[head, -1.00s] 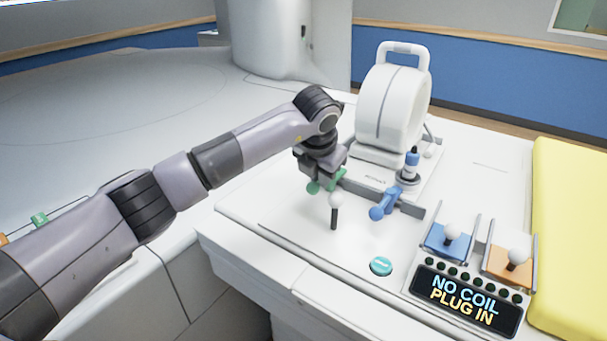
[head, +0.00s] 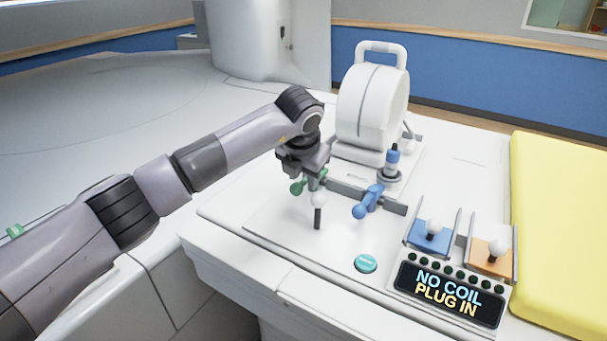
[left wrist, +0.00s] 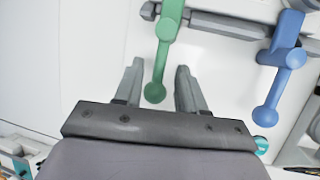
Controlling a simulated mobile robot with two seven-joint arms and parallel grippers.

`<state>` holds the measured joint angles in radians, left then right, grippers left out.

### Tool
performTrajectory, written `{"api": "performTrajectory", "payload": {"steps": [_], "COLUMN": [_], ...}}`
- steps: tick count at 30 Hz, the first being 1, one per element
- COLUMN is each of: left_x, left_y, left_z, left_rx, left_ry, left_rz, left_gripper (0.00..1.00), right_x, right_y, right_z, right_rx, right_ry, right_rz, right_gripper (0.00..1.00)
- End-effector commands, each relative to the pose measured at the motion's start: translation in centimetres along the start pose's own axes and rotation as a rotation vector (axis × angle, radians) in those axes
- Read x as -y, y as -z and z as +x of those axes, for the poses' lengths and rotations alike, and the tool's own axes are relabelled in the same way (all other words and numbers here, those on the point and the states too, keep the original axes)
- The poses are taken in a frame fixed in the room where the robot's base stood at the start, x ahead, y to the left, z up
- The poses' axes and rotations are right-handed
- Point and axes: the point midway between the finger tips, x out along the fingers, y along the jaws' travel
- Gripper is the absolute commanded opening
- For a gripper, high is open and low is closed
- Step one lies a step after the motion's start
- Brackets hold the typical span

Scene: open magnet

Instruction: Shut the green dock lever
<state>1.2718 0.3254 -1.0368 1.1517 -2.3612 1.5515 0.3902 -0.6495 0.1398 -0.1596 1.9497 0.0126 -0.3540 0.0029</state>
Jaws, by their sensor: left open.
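The green dock lever (head: 297,187) shows partly in the head view, just under my left gripper (head: 312,175), whose wrist hides part of it. In the left wrist view the green lever (left wrist: 165,50) runs down from the grey dock bar, its round knob end lying between the two spread fingers of my left gripper (left wrist: 158,85). A gap shows on both sides of the lever there. The gripper is open and holds nothing. A blue lever (head: 369,201) sits to the right on the same dock, and also shows in the wrist view (left wrist: 281,65). My right gripper is out of view.
A white coil with a handle (head: 370,105) stands behind the dock. A teal button (head: 366,263), a "NO COIL PLUG IN" display (head: 447,294) and a yellow pad (head: 560,220) lie to the right.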

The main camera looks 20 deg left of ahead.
Motion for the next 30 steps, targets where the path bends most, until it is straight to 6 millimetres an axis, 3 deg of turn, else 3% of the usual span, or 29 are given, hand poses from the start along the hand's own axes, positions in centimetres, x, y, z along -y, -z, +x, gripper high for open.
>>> {"api": "performTrajectory", "payload": {"steps": [4,15,30], "left_x": [0.0,0.0,0.0], "left_y": [-0.1,0.0,0.0], "left_z": [-1.0,-6.5,-7.2], "left_rx": [0.003,0.002,0.0], "left_ry": [0.0,0.0,0.0], "left_rz": [0.001,0.0,-0.001], "left_gripper": [0.4,0.4,0.4], "right_x": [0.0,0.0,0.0], "right_y": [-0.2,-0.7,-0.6], "right_z": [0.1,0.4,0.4], "right_rx": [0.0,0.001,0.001], "right_ry": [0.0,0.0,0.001], "right_rz": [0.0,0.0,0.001], "right_gripper": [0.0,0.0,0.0]}}
